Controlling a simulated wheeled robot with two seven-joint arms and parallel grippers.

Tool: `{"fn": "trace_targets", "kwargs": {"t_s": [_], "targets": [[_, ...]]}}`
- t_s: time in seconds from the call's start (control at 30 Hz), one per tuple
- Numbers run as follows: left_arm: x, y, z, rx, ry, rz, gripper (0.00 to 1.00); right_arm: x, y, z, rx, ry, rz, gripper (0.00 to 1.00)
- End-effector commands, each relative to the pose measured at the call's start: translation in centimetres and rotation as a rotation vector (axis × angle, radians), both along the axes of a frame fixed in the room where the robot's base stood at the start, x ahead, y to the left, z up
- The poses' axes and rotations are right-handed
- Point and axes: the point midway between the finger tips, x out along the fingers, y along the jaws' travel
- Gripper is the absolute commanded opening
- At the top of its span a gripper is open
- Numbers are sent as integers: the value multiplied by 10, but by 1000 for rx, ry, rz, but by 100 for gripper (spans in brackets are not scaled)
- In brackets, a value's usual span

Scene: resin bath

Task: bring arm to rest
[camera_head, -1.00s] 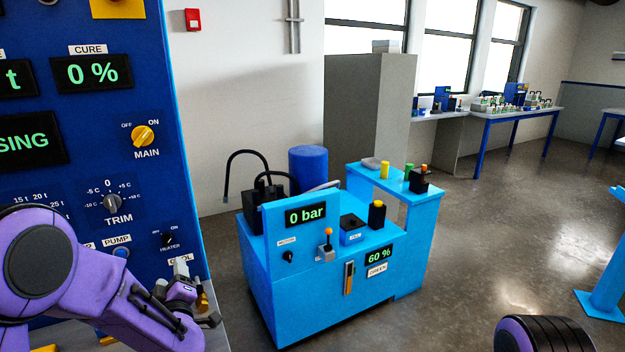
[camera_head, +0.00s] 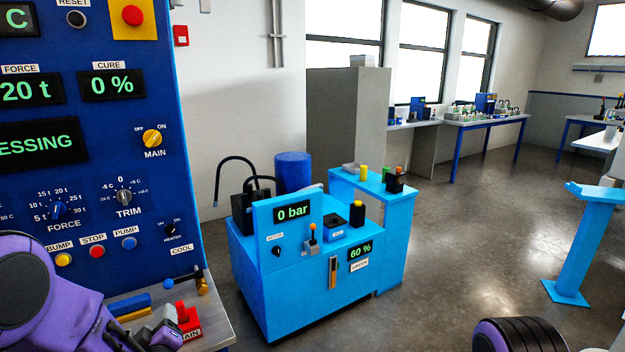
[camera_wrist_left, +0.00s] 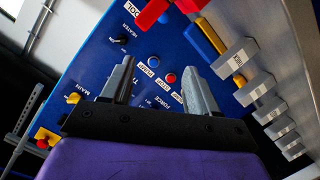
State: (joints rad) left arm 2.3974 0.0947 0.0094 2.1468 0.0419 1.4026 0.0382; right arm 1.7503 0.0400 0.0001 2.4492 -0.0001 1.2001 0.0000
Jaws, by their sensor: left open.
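My left arm (camera_head: 50,300) is purple and comes in at the lower left of the head view, in front of the blue control panel (camera_head: 100,220). Its gripper (camera_head: 160,332) is low at the panel's foot, partly cut by the frame edge and beside a red lever (camera_head: 187,318). In the left wrist view the two grey fingers (camera_wrist_left: 160,64) stand apart with nothing between them, facing the panel's buttons and labels. Only a purple and black part of my right arm (camera_head: 520,335) shows at the bottom right; its gripper is out of frame.
A grey ledge (camera_head: 218,318) juts out below the panel, with a blue bar (camera_head: 128,306) on it. A light-blue machine cart (camera_head: 300,290) stands right of it, reading 0 bar. A blue stand (camera_head: 580,245) is at the right. Open floor (camera_head: 450,240) lies between them.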

Motion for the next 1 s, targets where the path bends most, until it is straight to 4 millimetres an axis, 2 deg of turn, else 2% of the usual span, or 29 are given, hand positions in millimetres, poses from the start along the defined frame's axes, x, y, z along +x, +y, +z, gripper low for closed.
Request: {"fn": "trace_targets", "kwargs": {"t_s": [0.17,0.27,0.37,0.47,0.5,0.6,0.7,0.8,0.9,1.0], "targets": [[-31,-8,-50,16,162,-45,60,0,0,0,1,1,0,0],[-57,-13,-85,22,277,-76,60,0,0,0,0,1,0,0],[-94,-18,-124,26,415,-109,60,-1,0,0,0,1,0,0],[-149,-26,-172,25,602,-154,60,-1,0,0,0,1,0,0],[-179,-29,-192,24,689,-173,60,-1,0,0,0,1,0,0],[-252,-34,-230,15,891,-214,60,0,0,0,0,1,0,0],[-309,-37,-251,5,1033,-231,60,0,0,0,0,1,0,0],[-341,-37,-262,-1,1110,-235,60,-1,0,0,0,1,0,0],[-351,-37,-266,-4,1134,-236,60,-1,0,0,0,1,0,0],[-351,-37,-266,-3,1133,-235,60,0,0,0,0,1,0,0]]}}
